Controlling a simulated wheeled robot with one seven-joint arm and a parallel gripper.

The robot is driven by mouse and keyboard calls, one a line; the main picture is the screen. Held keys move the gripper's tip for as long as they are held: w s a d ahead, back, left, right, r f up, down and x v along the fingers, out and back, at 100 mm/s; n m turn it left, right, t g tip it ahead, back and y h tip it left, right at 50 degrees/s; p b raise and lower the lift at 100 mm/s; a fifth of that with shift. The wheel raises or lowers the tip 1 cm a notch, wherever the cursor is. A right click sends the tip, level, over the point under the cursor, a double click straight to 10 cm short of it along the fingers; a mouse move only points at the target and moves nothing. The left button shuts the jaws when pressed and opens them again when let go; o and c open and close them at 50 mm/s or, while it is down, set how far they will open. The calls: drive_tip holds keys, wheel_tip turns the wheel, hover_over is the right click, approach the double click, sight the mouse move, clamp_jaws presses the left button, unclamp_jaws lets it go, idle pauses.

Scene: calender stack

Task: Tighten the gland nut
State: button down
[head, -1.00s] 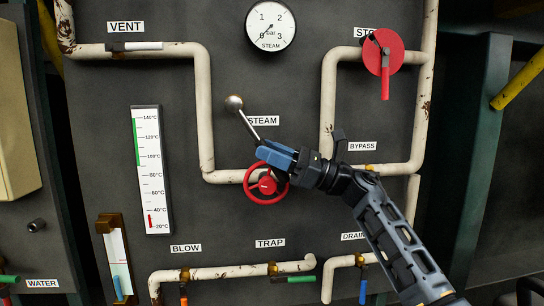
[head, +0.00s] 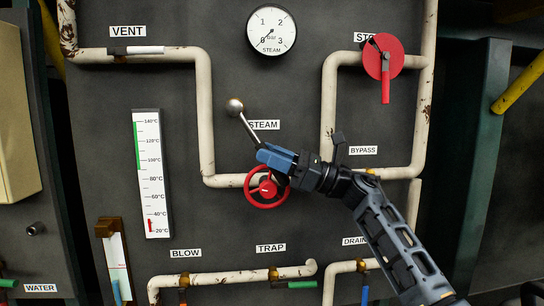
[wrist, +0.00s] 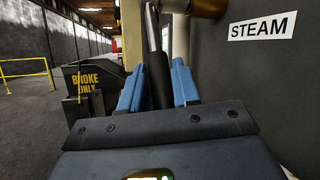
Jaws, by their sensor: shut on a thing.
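My gripper (head: 270,158) has blue fingers and is shut on the black grip (wrist: 158,82) of a metal rod. The bright rod (head: 248,130) slants up and left from the fingers to a round grey end (head: 234,106) on the dark panel. In the wrist view the rod (wrist: 151,28) rises from between the fingers, and a brass-coloured round part (wrist: 207,6) shows at the top edge. I cannot make out a separate gland nut. The red handwheel (head: 266,188) sits just below my gripper, partly behind it; I cannot tell whether they touch.
The STEAM label (head: 264,125) is right of the rod. Cream pipes (head: 204,110) run around it, with a pressure gauge (head: 271,30) above and a thermometer (head: 152,175) at left. A red disc with a handle (head: 384,62) is at upper right.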

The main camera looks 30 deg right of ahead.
drive_tip(key=shift+w+a+f+y+b, duration=0.1)
drive_tip(key=shift+a+f+y+b, duration=0.25)
drive_tip(key=shift+b, duration=1.05)
drive_tip(key=shift+a+r, duration=0.1)
drive_tip(key=shift+a, duration=0.05)
drive_tip(key=shift+s+a+b, duration=0.2)
drive_tip(key=shift+s+b, duration=0.2)
drive_tip(key=shift+b, duration=0.05)
idle(0.4)
drive_tip(key=shift+d+b, duration=0.15)
drive_tip(key=shift+b, duration=0.85)
idle(1.0)
drive_tip(key=shift+s+t, duration=0.3)
drive_tip(key=shift+s, duration=0.05)
drive_tip(key=shift+d+r+b, duration=0.2)
drive_tip(key=shift+d+b, duration=0.05)
drive_tip(key=shift+b, duration=0.6)
idle(0.4)
drive_tip(key=shift+f+b, duration=0.1)
drive_tip(key=shift+b, duration=0.25)
idle(0.3)
drive_tip(key=shift+s+a, duration=0.2)
drive_tip(key=shift+s, duration=0.1)
idle(1.1)
